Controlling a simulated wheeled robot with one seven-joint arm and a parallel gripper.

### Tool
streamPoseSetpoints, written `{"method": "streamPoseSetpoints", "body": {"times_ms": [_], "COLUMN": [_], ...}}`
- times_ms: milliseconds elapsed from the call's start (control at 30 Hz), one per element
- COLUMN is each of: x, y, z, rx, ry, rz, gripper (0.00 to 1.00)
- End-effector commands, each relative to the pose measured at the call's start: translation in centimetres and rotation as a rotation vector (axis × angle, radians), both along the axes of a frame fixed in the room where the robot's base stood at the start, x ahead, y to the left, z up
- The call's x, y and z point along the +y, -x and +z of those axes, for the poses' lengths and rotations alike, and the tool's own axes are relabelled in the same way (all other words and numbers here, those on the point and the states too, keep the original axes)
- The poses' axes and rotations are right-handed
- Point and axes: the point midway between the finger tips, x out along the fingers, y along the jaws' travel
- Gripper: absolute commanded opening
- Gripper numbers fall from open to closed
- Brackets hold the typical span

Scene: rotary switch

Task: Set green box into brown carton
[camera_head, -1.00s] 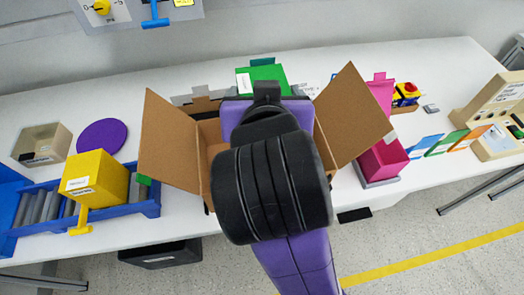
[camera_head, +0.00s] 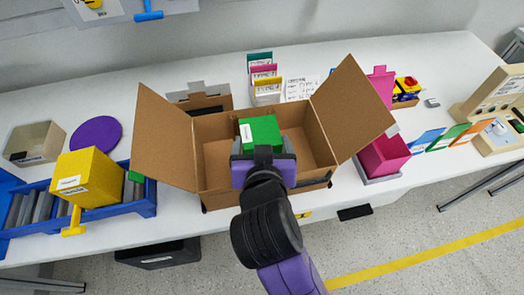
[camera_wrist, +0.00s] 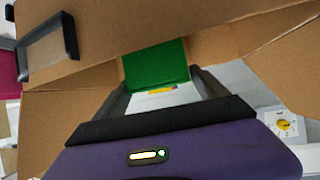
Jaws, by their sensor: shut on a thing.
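The brown carton (camera_head: 215,180) stands open in the middle of the white table, with its side flaps spread left and right. The green box (camera_head: 260,130) is over the carton's opening, with a white label on its left part. My gripper (camera_head: 262,152) is shut on the green box and reaches over the carton's near side. In the wrist view the green box (camera_wrist: 156,66) sits between the fingers, close to the brown carton (camera_wrist: 180,25). I cannot tell how deep the box is inside the carton, since my gripper hides its lower part.
A yellow box (camera_head: 90,177) sits on a blue roller conveyor (camera_head: 140,197) at the left. A pink bin (camera_head: 384,156) stands close to the carton's right flap. File cards (camera_head: 265,80) stand behind the carton. A purple disc (camera_head: 95,133) lies at the left.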

Motion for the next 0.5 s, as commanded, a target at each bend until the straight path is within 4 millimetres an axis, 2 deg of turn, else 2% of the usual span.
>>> {"method": "streamPoseSetpoints", "body": {"times_ms": [100,200,500], "x": [0.0,0.0,0.0], "y": [0.1,0.0,0.0], "z": [-2.1,-3.0,-3.3], "rx": [0.004,0.002,-0.001], "ry": [0.002,0.002,0.000], "rz": [0.000,0.000,0.000], "gripper": [0.10,0.10,0.10]}}
